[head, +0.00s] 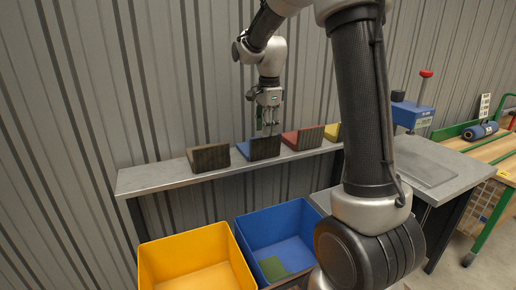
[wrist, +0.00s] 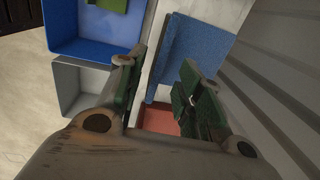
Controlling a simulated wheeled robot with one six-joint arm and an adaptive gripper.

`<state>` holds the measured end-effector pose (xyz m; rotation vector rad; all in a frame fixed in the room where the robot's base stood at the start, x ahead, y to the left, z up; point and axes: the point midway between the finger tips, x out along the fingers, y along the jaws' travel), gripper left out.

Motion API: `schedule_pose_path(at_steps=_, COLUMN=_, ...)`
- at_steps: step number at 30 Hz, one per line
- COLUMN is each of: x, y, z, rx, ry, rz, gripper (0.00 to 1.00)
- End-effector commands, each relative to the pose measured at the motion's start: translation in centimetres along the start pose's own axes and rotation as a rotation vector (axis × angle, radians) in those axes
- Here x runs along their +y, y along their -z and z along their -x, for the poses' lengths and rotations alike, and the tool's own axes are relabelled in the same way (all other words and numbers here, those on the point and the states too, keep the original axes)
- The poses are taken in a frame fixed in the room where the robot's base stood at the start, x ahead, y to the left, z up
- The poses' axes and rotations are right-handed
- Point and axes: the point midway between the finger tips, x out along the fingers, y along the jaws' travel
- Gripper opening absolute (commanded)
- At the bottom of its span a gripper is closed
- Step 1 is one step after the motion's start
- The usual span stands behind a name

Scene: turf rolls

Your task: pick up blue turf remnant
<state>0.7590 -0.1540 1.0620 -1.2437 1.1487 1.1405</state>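The blue turf remnant (head: 243,149) lies on the narrow grey shelf, with a dark upright face on its right side. In the wrist view the blue remnant (wrist: 192,52) shows as a blue textured sheet beyond the fingers. My gripper (head: 267,131) is just above the blue remnant, pointing down. In the wrist view my gripper (wrist: 160,66) has its two green-padded fingers apart with nothing held between them. The blue sheet lies partly behind the right finger, so its near edge is partly hidden. I cannot tell whether a finger touches it.
A brown remnant (head: 208,158), a red remnant (head: 302,137) and a yellow remnant (head: 332,132) share the shelf (head: 160,178). Below stand a yellow bin (head: 190,262) and a blue bin (head: 275,222) with a green piece (head: 273,268) inside. The corrugated wall (head: 90,90) is close behind.

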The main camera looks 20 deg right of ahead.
Motion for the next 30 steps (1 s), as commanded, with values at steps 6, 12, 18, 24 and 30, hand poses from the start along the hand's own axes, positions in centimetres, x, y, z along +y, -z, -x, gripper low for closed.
schedule_pose_path(at_steps=6, x=0.1, y=0.1, z=-2.9, rx=0.0, ry=-0.003, rz=0.001, gripper=0.36)
schedule_pose_path(at_steps=12, x=0.1, y=0.3, z=-5.9, rx=0.0, ry=-0.002, rz=0.003, gripper=0.36)
schedule_pose_path(at_steps=18, x=0.0, y=0.3, z=-6.6, rx=0.0, ry=0.001, rz=0.003, gripper=0.36)
schedule_pose_path(at_steps=24, x=0.0, y=0.3, z=-6.5, rx=0.0, ry=0.001, rz=0.003, gripper=0.19)
schedule_pose_path(at_steps=30, x=0.0, y=0.3, z=-6.5, rx=0.0, ry=0.001, rz=0.003, gripper=0.0)
